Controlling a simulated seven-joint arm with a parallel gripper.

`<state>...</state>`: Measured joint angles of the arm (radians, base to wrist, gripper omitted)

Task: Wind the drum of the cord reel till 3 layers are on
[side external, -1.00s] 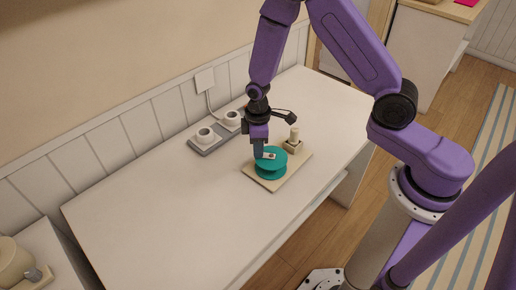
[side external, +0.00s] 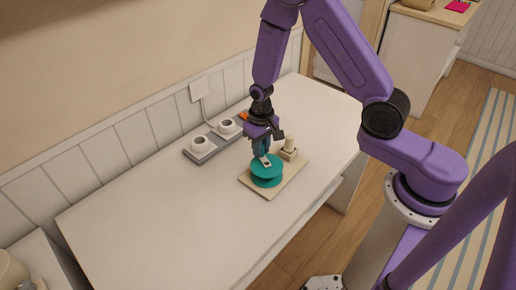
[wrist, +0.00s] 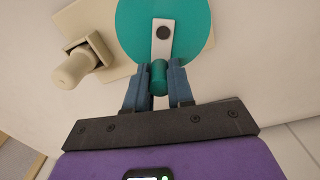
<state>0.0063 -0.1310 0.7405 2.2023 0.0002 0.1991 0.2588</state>
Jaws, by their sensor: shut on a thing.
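The cord reel's teal drum (side external: 266,180) sits on a beige base board (side external: 285,185) near the table's front edge. In the wrist view, its round top flange (wrist: 190,22) carries a pale crank arm (wrist: 163,42) with a dark hub and a teal knob (wrist: 159,75). My gripper (side external: 262,152) is over the drum's back side, pointing down. In the wrist view, my fingers (wrist: 159,84) are shut around the knob. A beige post on a block (side external: 289,147) stands on the board beside the drum. I cannot make out cord or layers on the drum; the flange hides its core from above.
The white tabletop (side external: 150,215) is clear to the left.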

